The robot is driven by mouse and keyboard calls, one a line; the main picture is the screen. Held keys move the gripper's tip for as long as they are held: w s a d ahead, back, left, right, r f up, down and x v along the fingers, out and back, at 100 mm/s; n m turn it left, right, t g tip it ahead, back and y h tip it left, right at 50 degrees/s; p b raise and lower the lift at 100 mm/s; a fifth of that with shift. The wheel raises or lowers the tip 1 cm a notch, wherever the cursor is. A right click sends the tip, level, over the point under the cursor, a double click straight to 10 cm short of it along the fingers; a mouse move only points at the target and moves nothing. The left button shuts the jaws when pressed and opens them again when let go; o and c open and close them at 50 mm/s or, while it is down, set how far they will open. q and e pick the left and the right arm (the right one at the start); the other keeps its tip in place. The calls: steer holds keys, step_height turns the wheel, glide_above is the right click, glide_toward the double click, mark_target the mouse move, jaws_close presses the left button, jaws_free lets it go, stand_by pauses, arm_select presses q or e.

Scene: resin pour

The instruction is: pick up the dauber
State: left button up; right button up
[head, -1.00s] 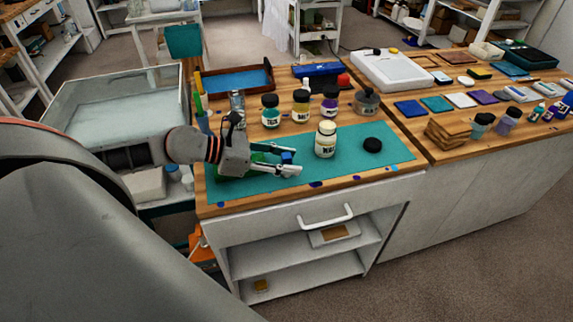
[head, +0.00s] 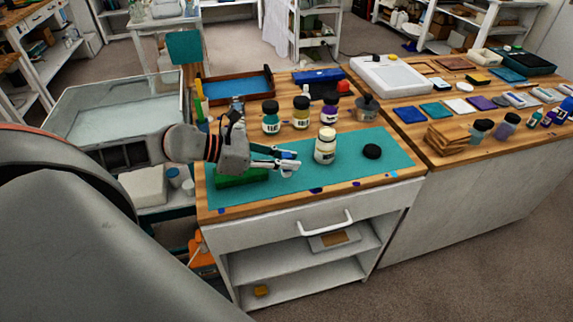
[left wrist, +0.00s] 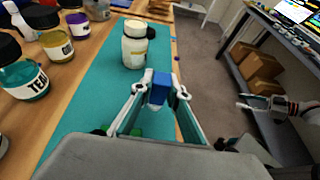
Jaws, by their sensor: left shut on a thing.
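The dauber appears as a small blue block (head: 288,154); the rest of it is hidden by the fingers. My left gripper (head: 284,161) is shut on it, low over the teal mat (head: 345,165). In the left wrist view the blue block (left wrist: 158,90) sits between the two fingertips (left wrist: 159,93). Whether it touches the mat I cannot tell. My right gripper (left wrist: 258,102) shows small at the right of the left wrist view, away from the bench; its opening is unclear.
An open cream jar (head: 325,147) stands just beyond the left fingertips, with a black lid (head: 372,151) on the mat. A green object (head: 240,178) lies under the gripper. Several capped jars (head: 301,113) stand behind.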

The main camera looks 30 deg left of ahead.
mark_target(287, 154)
arm_select(q)
step_height(287, 154, up, 18)
steer(key=p, duration=0.2)
steer(key=shift+f+p, duration=0.2)
steer(key=shift+p, duration=0.2)
arm_select(e)
steer(key=r, duration=0.3)
steer(key=shift+w+r, duration=0.3)
steer(key=shift+r, duration=0.1)
steer(key=shift+f, duration=0.15)
steer(key=shift+r, duration=0.2)
steer(key=shift+f, duration=0.2)
